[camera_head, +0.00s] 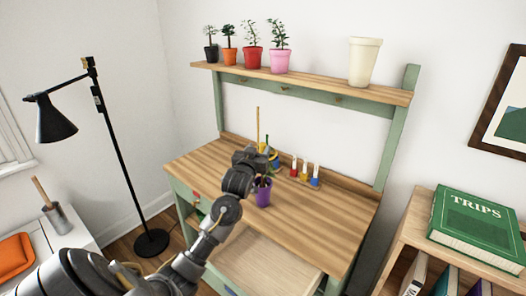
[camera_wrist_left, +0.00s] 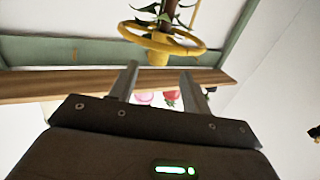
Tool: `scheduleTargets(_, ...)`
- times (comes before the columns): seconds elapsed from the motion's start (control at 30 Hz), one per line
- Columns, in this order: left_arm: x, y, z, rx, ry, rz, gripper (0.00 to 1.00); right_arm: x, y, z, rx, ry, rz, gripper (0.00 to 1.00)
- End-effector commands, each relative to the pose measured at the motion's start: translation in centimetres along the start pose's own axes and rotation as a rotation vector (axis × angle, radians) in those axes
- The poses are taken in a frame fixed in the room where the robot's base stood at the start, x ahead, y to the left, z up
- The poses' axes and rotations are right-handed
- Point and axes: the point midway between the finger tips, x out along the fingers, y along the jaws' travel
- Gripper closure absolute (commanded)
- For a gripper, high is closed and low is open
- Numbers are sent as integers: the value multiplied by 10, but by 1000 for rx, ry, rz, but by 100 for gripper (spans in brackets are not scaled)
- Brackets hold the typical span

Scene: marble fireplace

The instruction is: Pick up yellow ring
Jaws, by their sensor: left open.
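The yellow ring (camera_wrist_left: 128,34) is at the top centre of the left wrist view, just beyond my fingertips. A plant stem and a yellow stick (camera_wrist_left: 194,14) show at it, with a yellow piece (camera_wrist_left: 158,58) below. My left gripper (camera_wrist_left: 160,68) is open, its two fingers pointing toward the ring, with nothing between them that I can see held. In the head view my left gripper (camera_head: 252,154) is over the bench, beside the upright yellow stick (camera_head: 258,125); it mostly hides the ring there. My right gripper is not in view.
A purple pot (camera_head: 263,194) stands on the bench (camera_head: 325,218) close to my wrist. A blue pot (camera_head: 275,160) and a rack of coloured tubes (camera_head: 304,178) are behind. The shelf (camera_head: 315,86) holds several pots. A drawer (camera_head: 265,262) is open in front. The bench's right side is clear.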

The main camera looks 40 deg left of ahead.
Motion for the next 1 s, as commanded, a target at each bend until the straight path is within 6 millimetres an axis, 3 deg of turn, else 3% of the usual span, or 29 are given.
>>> scheduleTargets(0.3,42,5,0,1,0,-1,52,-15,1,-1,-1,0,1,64)
scheduleTargets(0.63,48,4,2,1,0,0,53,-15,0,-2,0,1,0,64)
scheduleTargets(1.0,48,5,2,1,0,0,99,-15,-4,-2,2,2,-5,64)
